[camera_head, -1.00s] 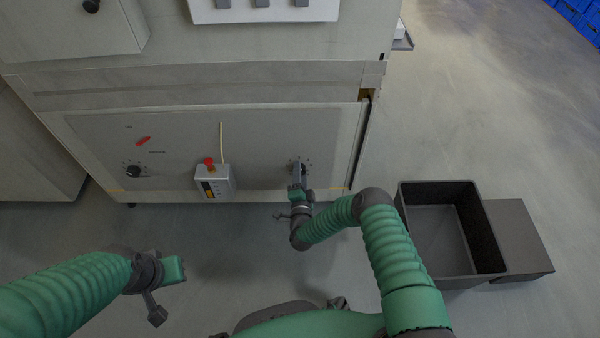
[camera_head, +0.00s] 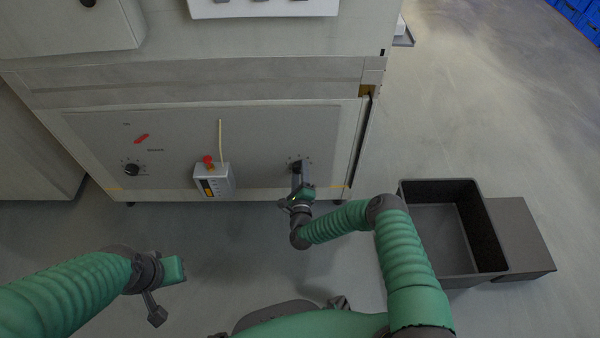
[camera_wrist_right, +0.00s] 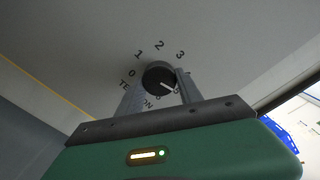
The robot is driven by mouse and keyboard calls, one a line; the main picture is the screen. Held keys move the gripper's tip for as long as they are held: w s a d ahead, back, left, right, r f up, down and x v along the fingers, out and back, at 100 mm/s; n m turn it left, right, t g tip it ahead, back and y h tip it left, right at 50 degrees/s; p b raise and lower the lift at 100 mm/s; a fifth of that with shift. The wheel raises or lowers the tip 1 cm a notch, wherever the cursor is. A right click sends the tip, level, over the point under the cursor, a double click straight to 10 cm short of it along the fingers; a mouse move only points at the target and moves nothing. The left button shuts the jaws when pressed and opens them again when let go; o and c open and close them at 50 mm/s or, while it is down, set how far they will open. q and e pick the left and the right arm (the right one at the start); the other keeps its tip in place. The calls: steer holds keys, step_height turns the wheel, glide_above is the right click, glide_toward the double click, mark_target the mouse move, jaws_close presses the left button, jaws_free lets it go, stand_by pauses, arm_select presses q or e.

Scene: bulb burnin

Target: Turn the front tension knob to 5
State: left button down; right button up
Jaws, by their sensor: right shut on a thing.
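The front tension knob is a round black knob (camera_wrist_right: 159,76) with a white pointer line, on the grey front panel (camera_head: 250,140). In the right wrist view its line points to the lower right. The printed 0, 1, 2 and 3 show around its left and top; the lower-right marks are partly covered by a finger. My right gripper (camera_head: 299,168) is shut on the knob, one finger on each side; it also shows in the wrist view (camera_wrist_right: 159,88). My left gripper (camera_head: 180,270) hangs low at the left, away from the panel; its jaws are not clear.
Another black knob (camera_head: 132,170) and a red handle (camera_head: 142,138) sit at the panel's left. A small control box (camera_head: 214,182) with a red button hangs mid-panel. A black open bin (camera_head: 440,225) stands on the floor at right, beside a dark grey box (camera_head: 520,240).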

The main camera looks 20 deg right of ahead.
steer(key=shift+s+f+m+b, duration=0.15)
steer(key=shift+f+m+b, duration=0.2)
steer(key=shift+m, duration=0.85)
steer(key=o, duration=1.1)
steer(key=shift+f, duration=0.1)
steer(key=shift+o, duration=1.3)
steer(key=shift+r, duration=0.2)
